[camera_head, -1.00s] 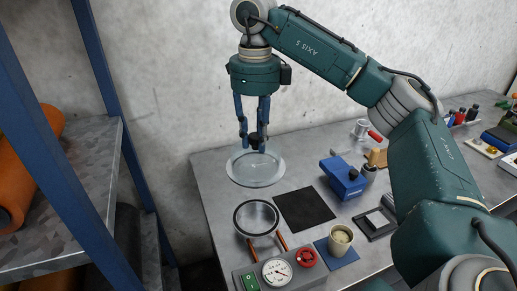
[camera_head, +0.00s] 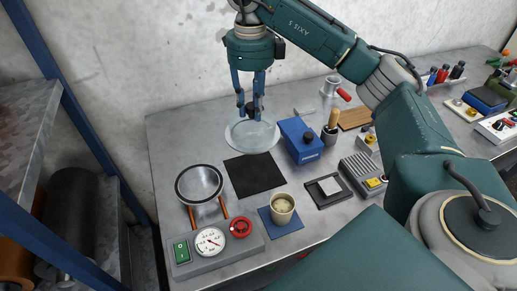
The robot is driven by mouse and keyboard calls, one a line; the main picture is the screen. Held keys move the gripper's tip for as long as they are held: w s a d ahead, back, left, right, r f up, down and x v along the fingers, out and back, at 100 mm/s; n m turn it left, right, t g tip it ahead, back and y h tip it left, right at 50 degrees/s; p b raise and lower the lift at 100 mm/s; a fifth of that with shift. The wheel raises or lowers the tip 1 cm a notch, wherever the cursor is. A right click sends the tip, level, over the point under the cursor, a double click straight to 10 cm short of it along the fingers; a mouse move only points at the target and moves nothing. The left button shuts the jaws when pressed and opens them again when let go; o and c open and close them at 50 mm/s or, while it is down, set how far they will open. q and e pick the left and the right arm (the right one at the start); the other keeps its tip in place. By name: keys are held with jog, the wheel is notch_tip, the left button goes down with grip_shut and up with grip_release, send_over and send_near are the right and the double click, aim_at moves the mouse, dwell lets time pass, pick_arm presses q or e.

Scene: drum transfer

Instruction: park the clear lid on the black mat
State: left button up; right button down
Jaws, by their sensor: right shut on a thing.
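The clear lid (camera_head: 246,141) is a round, see-through disc with a dark knob on top. My right gripper (camera_head: 250,109) points down and is shut on the knob. The lid appears to hang level above the table, and its front edge shows just against the back edge of the mat. The black mat (camera_head: 254,176) is a dark square lying flat on the grey table, with nothing on it. I cannot tell the lid's exact height. My left gripper is not in view.
A dark-rimmed round vessel (camera_head: 199,184) stands left of the mat, behind a control box (camera_head: 210,242). A cup (camera_head: 282,208) on a blue pad is in front. A blue box (camera_head: 301,141) stands close to the lid's right. The table's back left is bare.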

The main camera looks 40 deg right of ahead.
aim_at(251, 121)
jog(key=f, duration=0.4)
jog(key=shift+a+f, duration=0.25)
jog(key=shift+f, duration=0.15)
jog(key=f, duration=0.3)
jog(key=f+p, duration=0.1)
jog(key=f, duration=0.7)
jog(key=shift+d+f+p, duration=0.25)
jog(key=shift+d+p, duration=0.05)
jog(key=shift+d, duration=0.1)
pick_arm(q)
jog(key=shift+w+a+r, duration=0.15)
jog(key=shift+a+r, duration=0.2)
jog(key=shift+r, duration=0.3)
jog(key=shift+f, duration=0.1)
pick_arm(e)
jog(key=c, duration=1.9)
grip_release()
jog(key=shift+f, duration=0.2)
jog(key=o, duration=0.5)
jog(key=shift+c, duration=0.2)
jog(key=shift+r, duration=0.1)
